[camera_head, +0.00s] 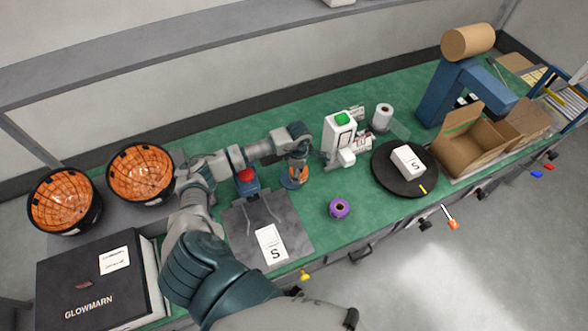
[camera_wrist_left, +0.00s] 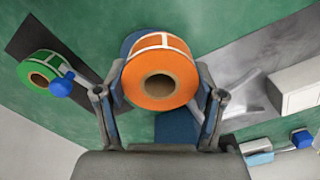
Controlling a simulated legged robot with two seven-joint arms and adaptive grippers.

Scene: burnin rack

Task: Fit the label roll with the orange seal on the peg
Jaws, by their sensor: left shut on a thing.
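The label roll with the orange seal (camera_wrist_left: 160,83) is between the fingers of my left gripper (camera_wrist_left: 161,98). Blue surfaces show behind the roll in the left wrist view. I cannot tell whether the roll touches anything below. I cannot make out the peg. A green-sealed roll (camera_wrist_left: 40,70) shows at the left of the wrist view. A purple-sealed roll (camera_head: 339,208) lies on the table.
A white device with a green top (camera_head: 341,132) stands right of my gripper. A black turntable (camera_head: 390,187) bears a white box. A grey mat (camera_head: 290,235) bears another box. An open carton (camera_head: 465,155) is farther right. Green table (camera_head: 325,240) is clear around the purple roll.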

